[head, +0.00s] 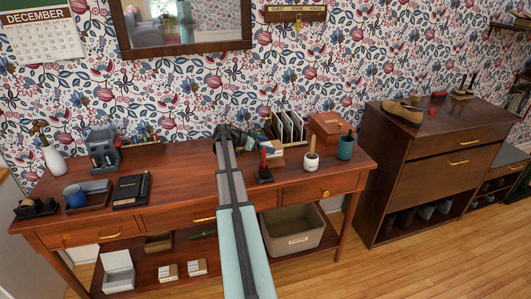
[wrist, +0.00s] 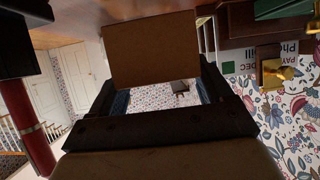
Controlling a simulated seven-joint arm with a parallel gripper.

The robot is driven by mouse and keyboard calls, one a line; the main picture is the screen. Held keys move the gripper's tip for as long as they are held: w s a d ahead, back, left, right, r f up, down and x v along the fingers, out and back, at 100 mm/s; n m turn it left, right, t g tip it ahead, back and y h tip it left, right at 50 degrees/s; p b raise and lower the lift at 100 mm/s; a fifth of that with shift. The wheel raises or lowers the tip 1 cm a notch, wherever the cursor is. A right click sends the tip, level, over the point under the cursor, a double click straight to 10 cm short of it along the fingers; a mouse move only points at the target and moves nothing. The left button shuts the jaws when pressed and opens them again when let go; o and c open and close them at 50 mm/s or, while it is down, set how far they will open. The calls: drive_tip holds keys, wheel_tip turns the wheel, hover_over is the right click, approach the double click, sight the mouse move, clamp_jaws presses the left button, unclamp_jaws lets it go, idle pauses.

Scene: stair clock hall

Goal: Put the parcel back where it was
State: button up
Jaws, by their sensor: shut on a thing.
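My gripper (wrist: 160,94) is shut on a plain brown parcel (wrist: 152,48) in the wrist view. The parcel's flat face fills the space beyond the fingers, and its other sides are hidden. In the head view, the dark end of my gripper (head: 229,133) is over the back middle of the red-brown desk (head: 185,160), left of the letter rack (head: 287,127). My arm covers much of it there, and I cannot clearly make out the parcel in that view.
Small boxes (head: 168,273) and a beige bin (head: 292,235) are on the lower shelf.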

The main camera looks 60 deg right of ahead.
drive_tip(key=shift+f, duration=1.7)
drive_tip(key=shift+f, duration=0.1)
drive_tip(key=o, duration=1.1)
drive_tip(key=v, duration=1.2)
